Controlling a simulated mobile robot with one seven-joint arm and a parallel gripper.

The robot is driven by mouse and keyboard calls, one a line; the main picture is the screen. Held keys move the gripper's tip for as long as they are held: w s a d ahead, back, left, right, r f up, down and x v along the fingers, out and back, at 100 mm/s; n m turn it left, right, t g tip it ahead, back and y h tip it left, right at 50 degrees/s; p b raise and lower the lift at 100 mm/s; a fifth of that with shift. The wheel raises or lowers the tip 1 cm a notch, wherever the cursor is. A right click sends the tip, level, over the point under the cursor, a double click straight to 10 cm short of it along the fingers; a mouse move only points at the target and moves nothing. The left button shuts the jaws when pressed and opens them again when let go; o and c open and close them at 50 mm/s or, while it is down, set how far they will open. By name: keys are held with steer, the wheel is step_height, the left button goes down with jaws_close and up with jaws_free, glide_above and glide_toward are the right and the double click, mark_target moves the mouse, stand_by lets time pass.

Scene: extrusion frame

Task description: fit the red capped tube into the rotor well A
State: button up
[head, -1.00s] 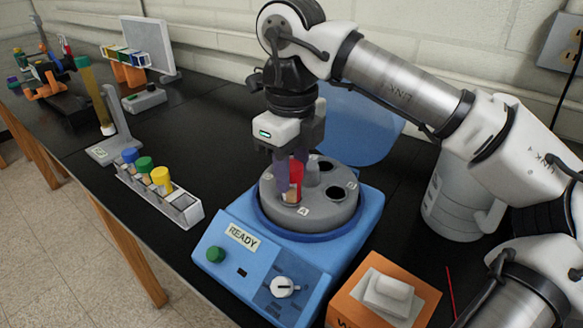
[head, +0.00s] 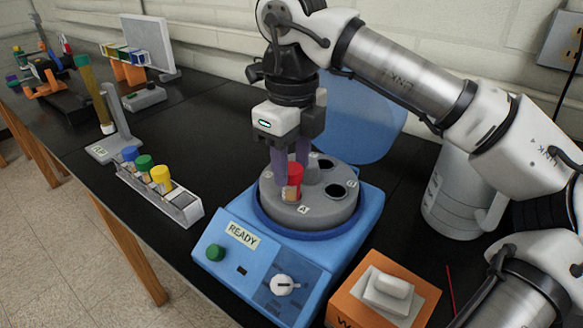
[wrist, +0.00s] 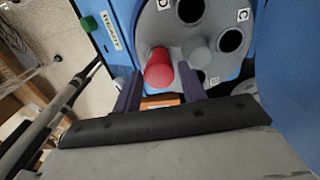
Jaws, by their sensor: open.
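The red capped tube (head: 295,172) stands upright in the grey rotor (head: 328,213) at the well beside the label A. Its red cap and a short pale-brown stretch of tube show above the rotor top; the lower part is hidden. My gripper (head: 291,178) is open above the rotor, its purple fingers pointing down on either side of the tube. In the wrist view the red cap (wrist: 158,72) lies between the two spread fingers of my gripper (wrist: 159,82), with gaps beside it.
The rotor sits in a blue centrifuge (head: 262,262) marked READY, its blue lid (head: 360,125) raised behind. Other rotor wells look empty. A rack (head: 186,212) with blue, green and yellow capped tubes stands left. An orange box (head: 350,300) is at front right.

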step_height(320, 180, up, 10)
steer(key=shift+r, duration=0.2)
steer(key=shift+f, duration=0.1)
stand_by(0.3)
